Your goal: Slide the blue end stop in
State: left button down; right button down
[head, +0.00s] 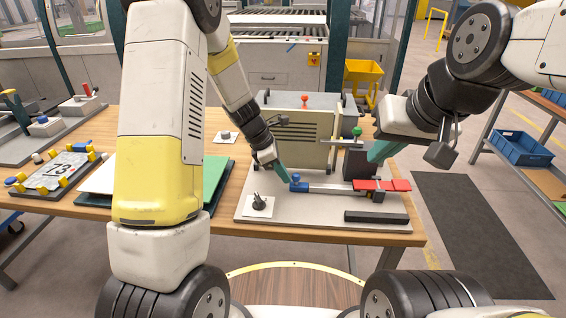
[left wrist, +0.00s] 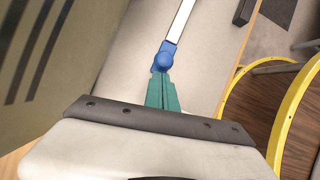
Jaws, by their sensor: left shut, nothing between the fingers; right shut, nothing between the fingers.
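The blue end stop (head: 298,183) sits at the left end of a metal rail (head: 328,189) on the pale base plate. In the left wrist view the blue end stop (left wrist: 163,58) has a rounded knob, with the silver rail (left wrist: 181,20) running away behind it. My left gripper (head: 284,175) is shut, its teal fingertips at the left side of the stop. In the left wrist view the closed fingertips (left wrist: 161,90) meet the stop's near side; they appear to touch it. My right gripper (head: 380,153) is shut and empty above the red block (head: 382,185) at the rail's right end.
A beige machine housing (head: 300,130) with a red knob stands behind the rail. A black bar (head: 376,217) lies at the base plate's front right. A small black lever (head: 259,201) on a white plate stands front left. Green and white sheets (head: 218,175) lie left on the table.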

pick_arm(q)
jog(key=shift+d, duration=0.2)
jog(key=shift+a, duration=0.35)
jog(key=a, duration=0.3)
jog(key=shift+s+a+f, duration=0.15)
jog(key=shift+s+f, duration=0.1)
jog(key=shift+f, duration=0.1)
jog(key=v, duration=1)
pick_arm(e)
jog(key=shift+s+a, duration=0.35)
jog(key=shift+a, duration=0.15)
pick_arm(q)
jog(key=shift+a, duration=0.1)
